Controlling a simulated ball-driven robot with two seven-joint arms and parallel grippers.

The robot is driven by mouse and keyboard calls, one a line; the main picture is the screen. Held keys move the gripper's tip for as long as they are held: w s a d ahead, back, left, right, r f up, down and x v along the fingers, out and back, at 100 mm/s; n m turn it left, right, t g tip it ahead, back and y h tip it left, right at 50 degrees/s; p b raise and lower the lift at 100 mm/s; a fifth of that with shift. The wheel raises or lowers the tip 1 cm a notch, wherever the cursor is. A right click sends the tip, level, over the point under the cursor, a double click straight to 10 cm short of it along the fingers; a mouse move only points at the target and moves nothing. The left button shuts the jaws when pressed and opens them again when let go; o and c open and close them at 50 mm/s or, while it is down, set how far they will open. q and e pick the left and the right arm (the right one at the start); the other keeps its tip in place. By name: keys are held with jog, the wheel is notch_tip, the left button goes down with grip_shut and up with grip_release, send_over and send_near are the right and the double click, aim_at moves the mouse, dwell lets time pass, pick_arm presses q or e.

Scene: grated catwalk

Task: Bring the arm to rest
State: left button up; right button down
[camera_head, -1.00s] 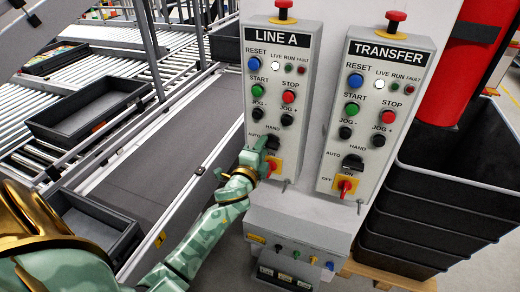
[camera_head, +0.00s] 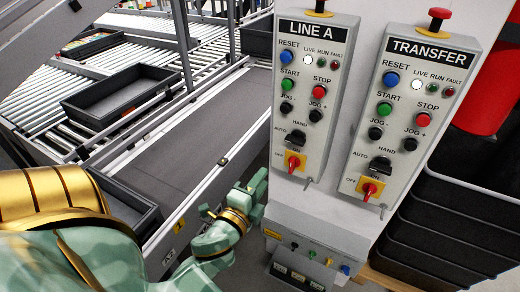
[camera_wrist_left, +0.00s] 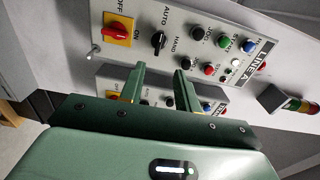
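My left gripper (camera_head: 258,186) is below and to the left of the LINE A panel (camera_head: 312,100) in the head view, clear of its knobs. In the left wrist view its two fingers (camera_wrist_left: 158,80) stand apart with nothing between them. The panel's black AUTO/HAND selector (camera_head: 296,138) and red ON/OFF switch (camera_head: 295,161) are in plain view. The wrist view also shows the selector (camera_wrist_left: 158,41) and the red switch (camera_wrist_left: 118,32) beyond the fingers. My right gripper is not in view.
The TRANSFER panel (camera_head: 411,120) stands to the right. Black stacked crates (camera_head: 440,225) stand at far right. A conveyor belt (camera_head: 190,135) and a grey tray (camera_head: 120,90) on rollers lie left. A small box (camera_head: 300,270) with buttons is below the panels.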

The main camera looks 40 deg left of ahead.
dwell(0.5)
pick_arm(q)
jog(key=s+d+f+n+g+h, duration=0.1)
jog(key=s+d+f+n+g, duration=0.15)
jog(key=f, duration=0.85)
jog(key=s+d+f+n+g+h, duration=0.1)
jog(key=s+d+f+n+g, duration=0.2)
jog(key=f, duration=0.7)
jog(key=s+d+f+n+g+h, duration=0.1)
jog(key=s+f+n+g+h, duration=0.3)
jog(key=f, duration=0.7)
jog(key=s+f+n+g+b, duration=0.1)
jog(key=s+f+g, duration=0.2)
jog(key=s+f, duration=0.6)
jog(key=s+f+n+g+y+b, duration=0.1)
jog(key=s+f+g, duration=0.3)
jog(key=s+f, duration=0.5)
jog(key=s+a, duration=0.1)
jog(key=s, duration=0.7)
jog(key=shift+s+f+y, duration=0.2)
jog(key=shift+f+y, duration=0.1)
jog(key=shift+f, duration=0.05)
